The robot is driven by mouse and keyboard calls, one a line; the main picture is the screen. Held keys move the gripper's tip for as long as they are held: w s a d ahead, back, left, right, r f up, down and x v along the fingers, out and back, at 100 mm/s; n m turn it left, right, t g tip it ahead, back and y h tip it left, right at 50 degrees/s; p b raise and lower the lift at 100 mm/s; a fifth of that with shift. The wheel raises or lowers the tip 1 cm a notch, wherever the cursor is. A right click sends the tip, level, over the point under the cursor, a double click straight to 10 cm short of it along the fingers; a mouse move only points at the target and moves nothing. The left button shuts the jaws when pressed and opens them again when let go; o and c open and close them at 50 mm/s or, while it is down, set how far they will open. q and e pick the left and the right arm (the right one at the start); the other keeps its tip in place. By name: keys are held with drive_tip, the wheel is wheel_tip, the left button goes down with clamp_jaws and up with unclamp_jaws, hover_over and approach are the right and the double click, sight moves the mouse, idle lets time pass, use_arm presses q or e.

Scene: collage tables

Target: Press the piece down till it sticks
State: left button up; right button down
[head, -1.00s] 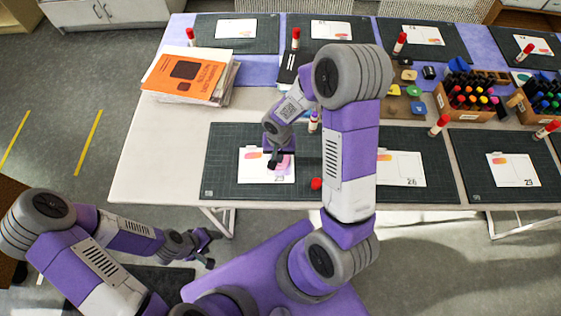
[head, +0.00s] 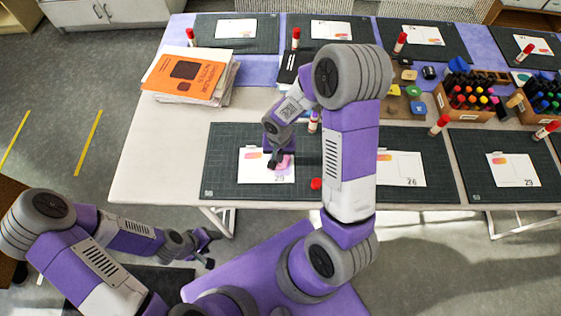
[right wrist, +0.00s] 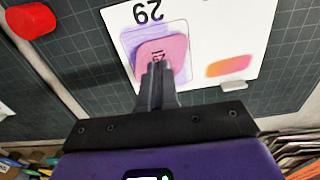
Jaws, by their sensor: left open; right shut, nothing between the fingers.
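A pink piece (right wrist: 164,53) lies on the white card (right wrist: 208,28) marked 29, inside a pale purple smear. The card (head: 254,173) lies on a dark green cutting mat in the head view. My right gripper (head: 275,163) is over the card, and its closed fingertips (right wrist: 157,70) are at the pink piece's edge in the right wrist view. They look to be touching it, though the fingers hide part of it. My left gripper (head: 207,244) is open and empty, low in front of the table's front edge.
A red cap (right wrist: 31,20) lies on the mat beside the card. A glue stick (head: 313,123) stands behind my right gripper. Books (head: 187,77) are stacked at the left. Another card (head: 402,169) lies to the right, past my forearm. The table's left front corner (head: 150,175) is bare.

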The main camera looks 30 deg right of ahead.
use_arm(q)
drive_tip(key=shift+f+b, duration=0.8)
use_arm(e)
drive_tip(key=shift+f, duration=0.85)
drive_tip(key=shift+r, duration=0.1)
use_arm(q)
wheel_tip(320, 180, up, 5)
drive_tip(key=p, duration=0.5)
use_arm(e)
wheel_tip(320, 180, up, 7)
drive_tip(key=shift+f, duration=0.1)
use_arm(q)
drive_tip(key=shift+s+f, duration=0.1)
use_arm(e)
drive_tip(key=shift+s, duration=0.1)
